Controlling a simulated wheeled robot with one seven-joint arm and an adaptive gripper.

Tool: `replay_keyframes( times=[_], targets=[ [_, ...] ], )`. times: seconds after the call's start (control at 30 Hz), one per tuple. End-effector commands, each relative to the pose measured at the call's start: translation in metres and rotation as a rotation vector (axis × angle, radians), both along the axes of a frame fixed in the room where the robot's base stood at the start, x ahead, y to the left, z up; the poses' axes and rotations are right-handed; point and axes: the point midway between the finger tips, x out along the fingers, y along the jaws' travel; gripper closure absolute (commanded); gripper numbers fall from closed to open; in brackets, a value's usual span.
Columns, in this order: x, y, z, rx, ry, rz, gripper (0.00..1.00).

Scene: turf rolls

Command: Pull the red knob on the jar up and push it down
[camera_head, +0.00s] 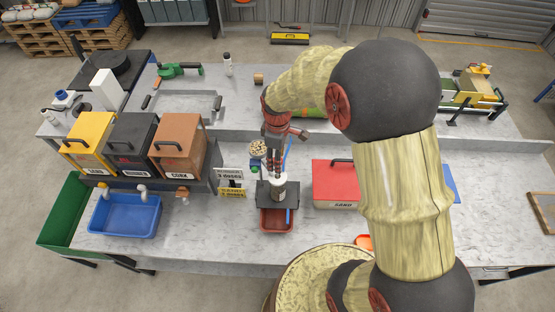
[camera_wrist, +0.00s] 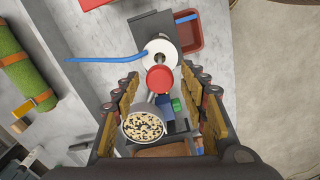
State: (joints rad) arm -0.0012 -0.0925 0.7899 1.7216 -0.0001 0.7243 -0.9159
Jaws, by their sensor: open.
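My gripper (camera_head: 278,172) is over the jar, pointing down, and hides the knob in the head view. In the wrist view, my gripper (camera_wrist: 160,76) is open, with one finger on each side of the knob and gaps between them. I cannot tell how far the tips are above the knob.
A bowl of mottled seeds (camera_wrist: 143,127) and a blue rod (camera_wrist: 106,59) are close to the jar. The red tray (camera_head: 277,221) is in front. A red box (camera_head: 336,181) stands to the right, and small signs (camera_head: 230,182) to the left. Bare bench lies between jar and box.

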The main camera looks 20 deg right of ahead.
Motion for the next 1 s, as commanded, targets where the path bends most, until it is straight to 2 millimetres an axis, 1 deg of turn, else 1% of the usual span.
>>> replay_keyframes(
  times=[0.1,0.2,0.47,1.0],
  targets=[
    [0.0,0.0,-0.011,0.0,0.0,-0.001,0.57],
    [0.0,0.0,-0.017,0.0,-0.001,-0.001,0.57],
    [0.001,0.0,-0.019,0.0,-0.002,-0.001,0.57],
    [0.001,0.0,-0.018,0.0,-0.001,-0.001,0.86]
  ],
)
